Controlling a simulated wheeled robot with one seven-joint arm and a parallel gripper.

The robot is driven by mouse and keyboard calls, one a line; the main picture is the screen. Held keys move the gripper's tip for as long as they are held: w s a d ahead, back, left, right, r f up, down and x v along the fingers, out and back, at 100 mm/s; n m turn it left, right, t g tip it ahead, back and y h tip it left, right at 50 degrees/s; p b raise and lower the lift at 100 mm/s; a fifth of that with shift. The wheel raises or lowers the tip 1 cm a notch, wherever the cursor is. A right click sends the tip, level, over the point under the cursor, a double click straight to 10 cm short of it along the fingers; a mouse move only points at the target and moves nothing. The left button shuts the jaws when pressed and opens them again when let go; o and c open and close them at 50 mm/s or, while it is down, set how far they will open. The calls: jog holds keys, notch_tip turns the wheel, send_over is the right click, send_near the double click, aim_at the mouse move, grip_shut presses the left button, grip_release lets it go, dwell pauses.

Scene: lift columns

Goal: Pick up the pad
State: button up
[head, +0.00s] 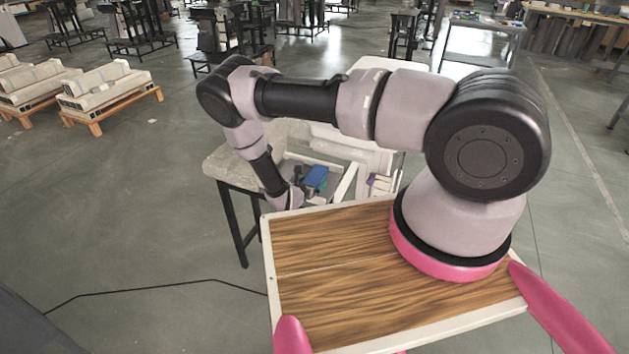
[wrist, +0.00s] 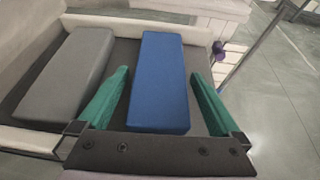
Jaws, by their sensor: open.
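The pad is likely the blue block (wrist: 160,84), which lies in a shallow white-walled tray (wrist: 135,18) in the wrist view. A grey block (wrist: 68,78) of similar shape lies to its left. My gripper (wrist: 160,88) is open, with one green finger on each side of the blue block. Small gaps show between the fingers and the block, and it is not gripped. In the head view the blue block (head: 316,177) shows small beside my wrist, which hides much of the tray.
The tray stands by a stone-topped table (head: 232,167) with dark legs. Pallets with pale blocks (head: 105,90) stand at the far left. Open floor (head: 130,220) lies left of the table.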

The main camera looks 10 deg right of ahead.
jog(key=shift+r, duration=0.1)
jog(key=c, duration=1.4)
